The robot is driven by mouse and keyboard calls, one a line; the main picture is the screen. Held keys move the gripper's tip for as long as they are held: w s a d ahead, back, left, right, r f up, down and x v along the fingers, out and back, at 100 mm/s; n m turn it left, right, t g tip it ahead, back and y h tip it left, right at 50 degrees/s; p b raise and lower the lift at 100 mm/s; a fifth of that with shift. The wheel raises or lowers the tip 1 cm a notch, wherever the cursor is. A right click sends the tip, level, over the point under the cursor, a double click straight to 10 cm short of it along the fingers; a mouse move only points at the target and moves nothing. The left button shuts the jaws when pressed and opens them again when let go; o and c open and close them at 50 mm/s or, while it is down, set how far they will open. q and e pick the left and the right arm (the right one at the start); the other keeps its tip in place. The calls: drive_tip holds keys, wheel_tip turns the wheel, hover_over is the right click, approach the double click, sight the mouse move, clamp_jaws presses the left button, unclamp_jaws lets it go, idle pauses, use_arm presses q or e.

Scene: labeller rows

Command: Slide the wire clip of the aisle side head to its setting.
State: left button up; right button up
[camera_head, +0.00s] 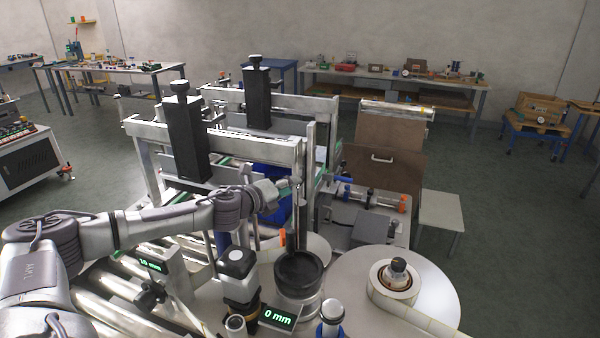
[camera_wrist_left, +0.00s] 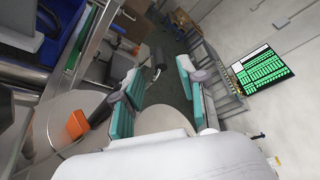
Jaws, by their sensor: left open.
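My left gripper (camera_head: 293,184) is in front of the metal gantry in the head view. In the left wrist view its two teal-padded fingers (camera_wrist_left: 160,80) are apart, with nothing held between them. A small orange piece (camera_head: 283,235), possibly the wire clip, shows below the gripper beside an upright post. An orange block (camera_wrist_left: 77,124) shows left of the fingers in the left wrist view, apart from them. The near labelling head has a black round cap (camera_head: 298,269) and a display (camera_head: 279,317) reading 0 mm. My right gripper is not in view.
A round pale disc (camera_head: 436,284) with a label roll (camera_head: 393,279) lies at the right. Gantry beams (camera_head: 215,137) and black columns (camera_head: 187,140) stand behind my arm. A second display (camera_head: 153,262) sits over the rollers (camera_head: 105,290). Open floor lies further right.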

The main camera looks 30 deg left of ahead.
use_arm(q)
drive_tip(key=p+x, duration=0.1)
drive_tip(key=x, duration=0.4)
drive_tip(key=shift+w+f, duration=0.1)
drive_tip(key=shift+w, duration=0.05)
clamp_jaws()
